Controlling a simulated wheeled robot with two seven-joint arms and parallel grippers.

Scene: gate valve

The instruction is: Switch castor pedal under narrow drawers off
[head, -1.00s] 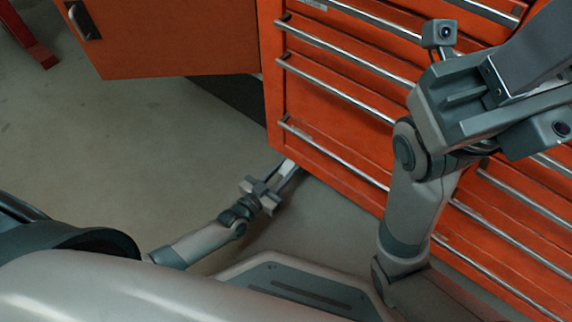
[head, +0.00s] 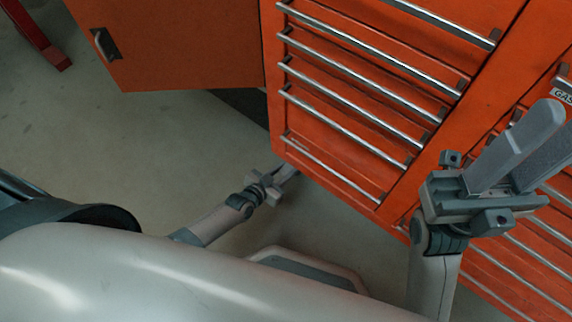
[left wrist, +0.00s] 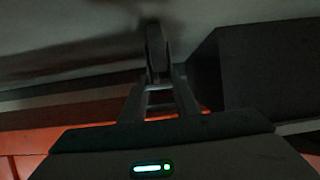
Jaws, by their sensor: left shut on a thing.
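The narrow drawers (head: 335,110) are an orange bank with silver handles in the head view. My left gripper (head: 290,170) is low at their bottom edge, its fingertips reaching under it. In the left wrist view its fingers (left wrist: 160,88) come together on a dark upright part at a castor (left wrist: 155,48), which I take as the castor pedal. The pedal is too dark to make out its tilt, and it is hidden in the head view. My right gripper (head: 535,145) is open and empty, raised in front of the drawers at right.
An orange cabinet door (head: 165,45) with a handle stands at upper left. A red leg (head: 40,35) is at the far left. The grey floor (head: 130,150) between is clear. A dark block (left wrist: 265,75) is right of the castor in the left wrist view.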

